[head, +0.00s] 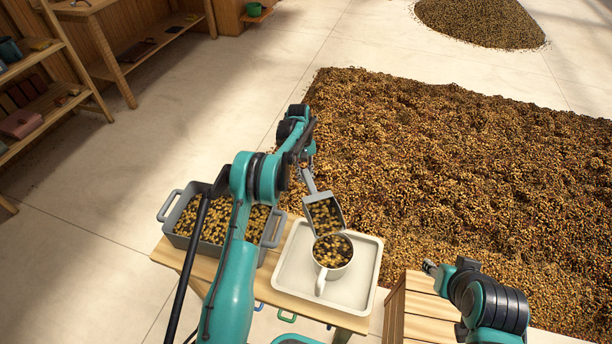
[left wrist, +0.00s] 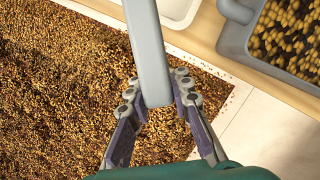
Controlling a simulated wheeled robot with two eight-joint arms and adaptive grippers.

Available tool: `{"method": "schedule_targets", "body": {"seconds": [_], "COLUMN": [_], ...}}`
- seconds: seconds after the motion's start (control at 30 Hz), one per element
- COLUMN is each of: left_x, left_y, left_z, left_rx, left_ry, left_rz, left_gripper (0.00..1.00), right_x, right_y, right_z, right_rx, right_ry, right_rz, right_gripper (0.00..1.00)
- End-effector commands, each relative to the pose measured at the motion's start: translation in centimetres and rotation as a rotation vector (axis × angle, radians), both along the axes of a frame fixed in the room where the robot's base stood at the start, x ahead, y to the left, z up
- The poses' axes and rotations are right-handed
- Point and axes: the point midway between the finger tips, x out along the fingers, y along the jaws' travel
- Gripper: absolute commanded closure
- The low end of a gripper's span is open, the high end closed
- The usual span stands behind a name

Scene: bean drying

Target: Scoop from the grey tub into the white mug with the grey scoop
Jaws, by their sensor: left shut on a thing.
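My left gripper (head: 304,168) is shut on the handle of the grey scoop (head: 311,183). In the left wrist view the fingers (left wrist: 158,88) clasp both sides of the grey handle (left wrist: 148,45). The scoop is tilted, with beans in its pan and its lip down over the rim of the white mug (head: 341,272). The mug stands upright on the white tray (head: 362,288) and holds beans. The grey tub (head: 196,247), left of the tray, holds many beans; my left arm hides part of it. My right gripper (head: 431,267) is small at the lower right, apart from these things; its jaws are unclear.
The tub and tray stand on a wooden table (head: 172,257). A wooden crate (head: 412,305) is at the right by my right arm. A large bed of beans (head: 450,160) covers the floor behind. Shelves (head: 50,100) stand at the left, with open floor between.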

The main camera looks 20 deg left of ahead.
Motion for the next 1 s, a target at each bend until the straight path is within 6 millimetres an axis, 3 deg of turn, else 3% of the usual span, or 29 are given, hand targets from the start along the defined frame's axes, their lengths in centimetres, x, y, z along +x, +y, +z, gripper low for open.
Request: {"method": "schedule_targets", "body": {"seconds": [0.17,0.4,1.0], "left_x": [0.0,-0.2,-1.1], "left_y": [0.0,-0.2,-0.9], "left_z": [-1.8,1.0,6.1], "left_rx": [-0.001,0.063,0.207], "left_ry": [0.001,-0.086,-0.276], "left_rz": [-0.001,-0.003,-0.002], "left_gripper": [1.0,1.0,1.0], "right_x": [0.0,0.0,0.0], "right_y": [0.0,0.0,0.0], "right_z": [-0.9,1.5,5.2], "right_rx": [0.0,0.0,0.0], "right_ry": [0.0,0.0,0.0], "right_rz": [0.0,0.0,0.0], "right_gripper": [0.6,0.6,0.6]}}
